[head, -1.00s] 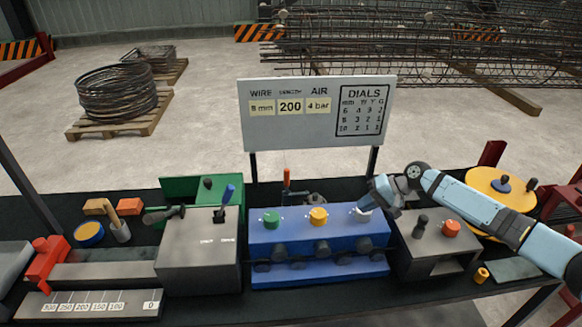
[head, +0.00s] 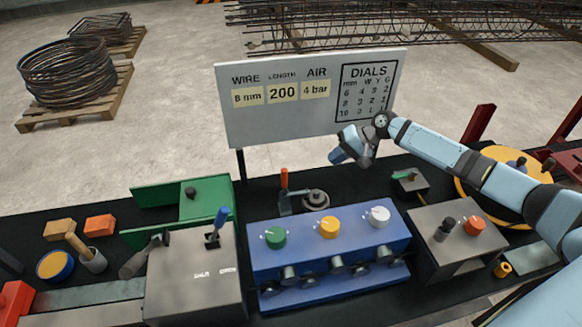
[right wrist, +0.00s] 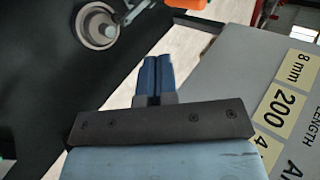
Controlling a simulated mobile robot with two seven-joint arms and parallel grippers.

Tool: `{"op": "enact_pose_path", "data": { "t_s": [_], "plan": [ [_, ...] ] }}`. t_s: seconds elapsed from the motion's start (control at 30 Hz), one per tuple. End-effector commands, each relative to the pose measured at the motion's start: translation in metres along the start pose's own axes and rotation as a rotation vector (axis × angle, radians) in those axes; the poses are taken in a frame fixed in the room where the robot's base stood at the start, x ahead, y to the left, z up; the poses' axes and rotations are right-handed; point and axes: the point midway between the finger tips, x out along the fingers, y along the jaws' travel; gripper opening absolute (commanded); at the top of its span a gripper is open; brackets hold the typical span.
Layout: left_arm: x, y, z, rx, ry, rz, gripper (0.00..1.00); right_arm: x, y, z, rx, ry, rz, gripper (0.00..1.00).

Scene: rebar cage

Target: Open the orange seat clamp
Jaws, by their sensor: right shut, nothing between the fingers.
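The seat clamp has an upright orange handle (head: 284,178) on a dark base, behind the blue dial block. A round metal seat (head: 316,199) is just right of it. My right gripper (head: 338,159) is shut and empty, up and to the right of the clamp, in front of the sign board. In the right wrist view its closed blue fingers (right wrist: 151,75) point toward the table. There the round seat (right wrist: 97,26) is at upper left, with part of the orange handle (right wrist: 137,7) at the top edge. My left gripper is not in view.
The blue block (head: 330,262) with green, yellow and white dials stands in front of the clamp. The sign board (head: 300,130) rises behind. A green bracket (head: 205,200) is to the left and a grey box (head: 455,245) to the right.

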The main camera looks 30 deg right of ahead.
Motion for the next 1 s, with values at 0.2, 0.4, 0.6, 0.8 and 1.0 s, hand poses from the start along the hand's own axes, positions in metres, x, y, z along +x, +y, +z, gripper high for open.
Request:
{"op": "enact_pose_path", "data": {
  "t_s": [0.2, 0.4, 0.6, 0.8, 1.0],
  "plan": [
    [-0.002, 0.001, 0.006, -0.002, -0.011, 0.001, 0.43, 0.000, 0.000, 0.000, 0.000, 0.000, 0.000, 0.00],
    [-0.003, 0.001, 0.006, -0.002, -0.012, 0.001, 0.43, 0.008, 0.000, 0.000, 0.000, -0.001, -0.001, 0.00],
    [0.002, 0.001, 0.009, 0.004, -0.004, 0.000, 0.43, 0.043, 0.002, 0.000, -0.001, -0.001, -0.002, 0.00],
    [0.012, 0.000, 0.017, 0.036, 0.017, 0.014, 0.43, 0.089, 0.004, 0.000, -0.002, -0.001, -0.002, 0.00],
    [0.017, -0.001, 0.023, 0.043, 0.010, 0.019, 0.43, 0.115, -0.014, -0.001, -0.003, 0.000, -0.001, 0.00]
  ]
}}
